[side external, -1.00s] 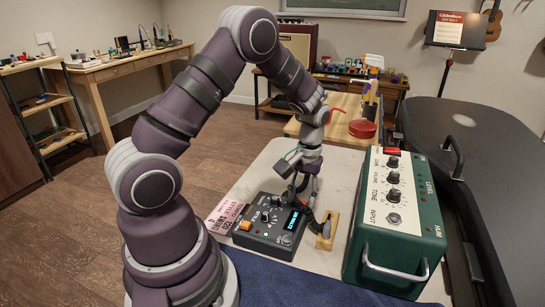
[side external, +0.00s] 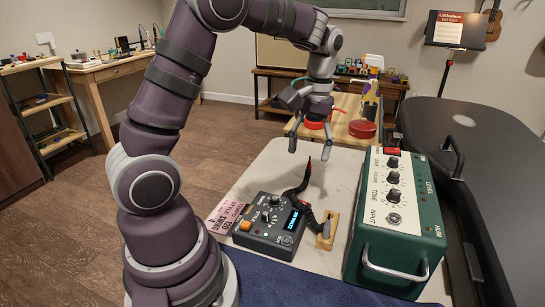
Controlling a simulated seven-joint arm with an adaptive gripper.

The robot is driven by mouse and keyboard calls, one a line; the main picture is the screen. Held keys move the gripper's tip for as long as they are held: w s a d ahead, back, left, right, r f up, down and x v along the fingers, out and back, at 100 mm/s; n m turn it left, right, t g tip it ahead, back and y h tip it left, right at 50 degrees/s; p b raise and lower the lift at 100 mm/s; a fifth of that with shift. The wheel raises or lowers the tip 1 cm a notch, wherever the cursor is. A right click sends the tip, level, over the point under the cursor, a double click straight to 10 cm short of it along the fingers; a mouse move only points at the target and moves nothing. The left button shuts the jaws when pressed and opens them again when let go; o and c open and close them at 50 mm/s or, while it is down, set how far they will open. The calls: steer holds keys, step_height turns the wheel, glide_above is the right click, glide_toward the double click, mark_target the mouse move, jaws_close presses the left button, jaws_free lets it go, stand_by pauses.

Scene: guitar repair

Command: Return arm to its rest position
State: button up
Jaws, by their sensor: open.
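My gripper (side external: 308,146) is open and empty, pointing down in the air above the back part of the pale bench (side external: 262,172). My arm arches up from the left, and its top runs out of the picture. A black soldering-iron-like tool with a red tip (side external: 302,187) stands below and near the gripper, apart from it. Its lower end curves down beside the black control box (side external: 270,228) with a lit blue display. A small wooden block (side external: 328,230) with a grey piece lies to its right.
A green amplifier-like box (side external: 398,225) with knobs and a handle stands right of the gripper. A black case (side external: 480,170) fills the far right. A wooden table (side external: 345,130) behind carries a red round tin (side external: 362,129). A pink printed card (side external: 225,215) lies left of the control box.

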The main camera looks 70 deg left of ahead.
steer(key=shift+r, duration=0.2)
steer(key=shift+d+r, duration=0.1)
steer(key=s+d+r+m+t, duration=0.4)
steer(key=s+d+m+t, duration=0.2)
steer(key=s+d+m, duration=0.2)
steer(key=shift+s+d+r+m+h, duration=0.3)
steer(key=shift+s+d+r+m, duration=0.1)
steer(key=shift+s, duration=0.55)
steer(key=shift+c, duration=0.2)
